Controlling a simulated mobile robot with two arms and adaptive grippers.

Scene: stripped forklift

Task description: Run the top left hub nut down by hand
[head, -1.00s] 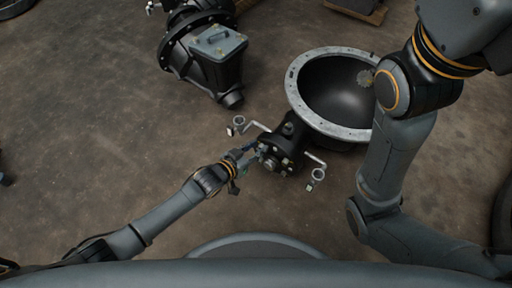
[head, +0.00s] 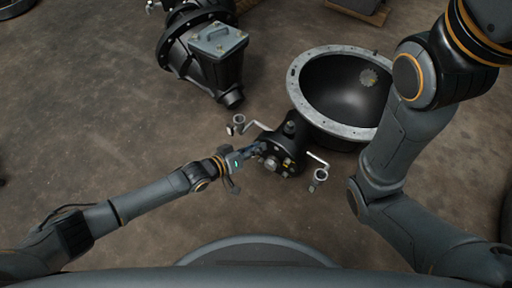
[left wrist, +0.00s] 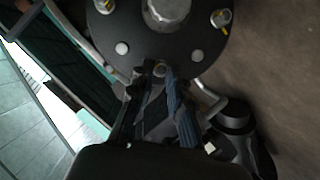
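The dark round hub (head: 285,163) with several nuts and studs on its face sits at the front of the axle housing. In the left wrist view the hub face (left wrist: 180,40) fills the top, with a large central boss (left wrist: 167,10). My left gripper (head: 258,149) reaches the hub's upper left side. In the left wrist view its fingertips (left wrist: 158,70) lie on both sides of a small round nut or stud end (left wrist: 161,70) at the hub's rim. I cannot tell whether they touch it. My right gripper is out of view.
The housing's large open bowl with a pale flange (head: 293,82) stands behind the hub. Bent arms with ring ends lie left (head: 239,121) and right (head: 320,175) of it. A dark gearbox (head: 215,55) stands at the upper left. The left floor is clear.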

